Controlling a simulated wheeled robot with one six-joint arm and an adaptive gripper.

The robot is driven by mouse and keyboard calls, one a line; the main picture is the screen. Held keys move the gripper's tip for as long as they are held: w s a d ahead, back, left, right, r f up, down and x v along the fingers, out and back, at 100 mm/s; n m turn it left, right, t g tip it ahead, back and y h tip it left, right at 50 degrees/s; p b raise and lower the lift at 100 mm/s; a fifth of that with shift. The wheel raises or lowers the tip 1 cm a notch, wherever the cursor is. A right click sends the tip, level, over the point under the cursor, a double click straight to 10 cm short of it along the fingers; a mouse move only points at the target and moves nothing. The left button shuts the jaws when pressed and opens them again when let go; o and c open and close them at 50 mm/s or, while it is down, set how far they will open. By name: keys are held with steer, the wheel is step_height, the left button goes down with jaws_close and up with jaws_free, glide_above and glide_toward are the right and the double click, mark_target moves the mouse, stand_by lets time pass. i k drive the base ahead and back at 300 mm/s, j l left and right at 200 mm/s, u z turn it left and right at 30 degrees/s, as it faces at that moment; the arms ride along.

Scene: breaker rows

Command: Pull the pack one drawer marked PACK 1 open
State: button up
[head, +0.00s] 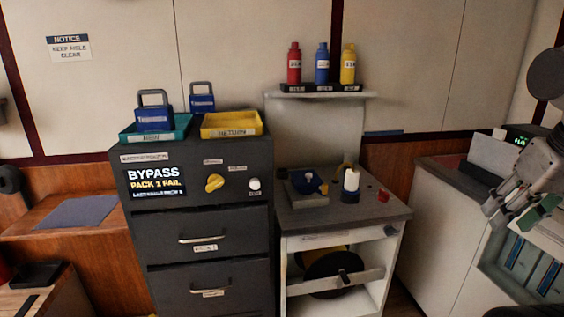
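A dark grey cabinet (262,190) stands left of centre in the head view, with two drawers in its lower front. The upper drawer (170,237) has a pale bar handle (203,239) and a small label under it. The lower drawer (170,284) has a similar handle (211,284) and label. Both drawers look closed. The labels are too small to read surely, so I cannot tell which is PACK 1. My gripper (495,212) is at the right edge, far from the cabinet, and appears empty. Its finger opening is unclear.
The cabinet's upper panel has a BYPASS PACK 1 FAIL display (155,182) and a yellow knob (214,183). Trays, including a yellow one (231,124), sit on top. A white cart (290,250) stands right of the cabinet; a white counter (440,225) is farther right.

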mark_target(170, 235)
steer(key=j+u, duration=0.15)
steer(key=u, duration=0.2)
steer(key=i+j+u, duration=0.1)
steer(key=u, duration=0.25)
steer(key=j+u, duration=0.1)
steer(key=u, duration=0.25)
steer(key=i, duration=0.05)
